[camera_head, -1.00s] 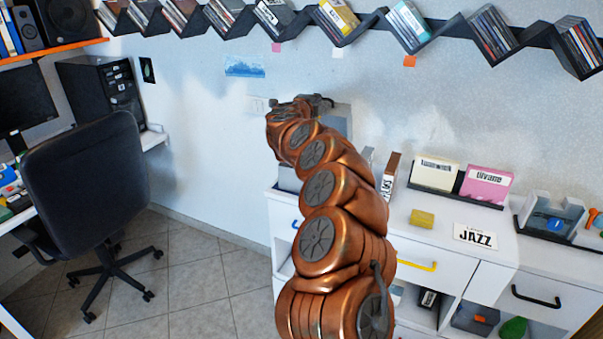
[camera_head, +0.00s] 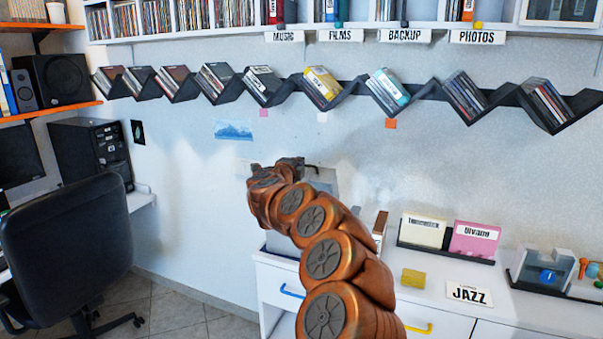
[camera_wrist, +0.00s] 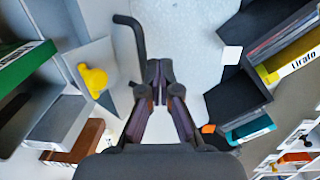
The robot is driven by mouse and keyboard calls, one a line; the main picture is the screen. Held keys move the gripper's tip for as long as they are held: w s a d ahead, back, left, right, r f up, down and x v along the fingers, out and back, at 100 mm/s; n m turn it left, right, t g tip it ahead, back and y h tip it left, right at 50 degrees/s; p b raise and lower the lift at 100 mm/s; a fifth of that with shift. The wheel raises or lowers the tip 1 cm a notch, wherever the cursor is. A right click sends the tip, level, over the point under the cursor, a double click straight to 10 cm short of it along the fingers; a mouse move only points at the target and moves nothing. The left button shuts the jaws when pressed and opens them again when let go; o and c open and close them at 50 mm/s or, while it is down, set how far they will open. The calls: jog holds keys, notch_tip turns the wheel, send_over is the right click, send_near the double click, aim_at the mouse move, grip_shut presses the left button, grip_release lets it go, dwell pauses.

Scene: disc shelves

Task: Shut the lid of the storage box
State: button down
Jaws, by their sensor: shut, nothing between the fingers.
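In the head view, a pale grey upright panel (camera_head: 326,181), apparently the raised lid of the storage box, shows just behind and right of my gripper (camera_head: 292,164). The box's lower part is largely hidden by my arm.
A brown case (camera_head: 380,226) stands right of my arm on the white cabinet. A yellow block (camera_head: 413,279), a JAZZ card (camera_head: 469,293) and a disc holder (camera_head: 446,250) lie farther right.

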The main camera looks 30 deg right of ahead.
jog(key=r+b+v, duration=0.1)
jog(key=b+v, duration=0.1)
jog(key=v, duration=0.8)
jog(key=shift+a, duration=0.2)
jog(key=shift+s+r, duration=0.1)
jog(key=shift+r, duration=0.05)
